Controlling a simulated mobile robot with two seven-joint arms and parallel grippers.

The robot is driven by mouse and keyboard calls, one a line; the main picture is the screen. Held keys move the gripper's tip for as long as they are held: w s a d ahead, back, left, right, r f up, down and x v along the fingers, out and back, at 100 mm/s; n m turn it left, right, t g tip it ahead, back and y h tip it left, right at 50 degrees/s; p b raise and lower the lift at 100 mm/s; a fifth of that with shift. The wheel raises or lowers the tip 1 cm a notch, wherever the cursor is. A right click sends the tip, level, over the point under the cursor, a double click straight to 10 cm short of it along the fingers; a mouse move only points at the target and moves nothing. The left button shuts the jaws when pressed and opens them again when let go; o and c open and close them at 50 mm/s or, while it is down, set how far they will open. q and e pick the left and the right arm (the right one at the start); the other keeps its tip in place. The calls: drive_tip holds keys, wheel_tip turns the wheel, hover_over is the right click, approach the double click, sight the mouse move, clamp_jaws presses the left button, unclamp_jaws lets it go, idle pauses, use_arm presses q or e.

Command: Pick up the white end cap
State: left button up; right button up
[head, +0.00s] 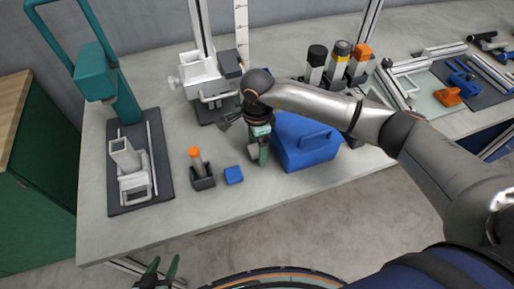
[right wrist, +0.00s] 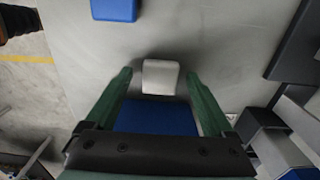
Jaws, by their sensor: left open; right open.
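The white end cap (right wrist: 160,77) lies on the grey table. In the right wrist view it sits between and just beyond the tips of my right gripper (right wrist: 158,80). The green fingers are open, one on each side, with gaps to the cap. In the head view the right gripper (head: 262,155) points down at the table, left of the blue toolbox (head: 312,155), and the cap (head: 252,151) is partly hidden beside its fingers. My left gripper (head: 160,272) is open and empty at the bottom edge, in front of the table.
A small blue block (head: 233,175) and a black holder (head: 203,183) with an orange-topped item stand left of the right gripper. A press with a dark base (head: 213,112) is behind it. A teal press (head: 122,105) stands at the left. The front table strip is clear.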

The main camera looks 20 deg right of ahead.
drive_tip(key=shift+f, duration=0.3)
clamp_jaws()
idle(0.6)
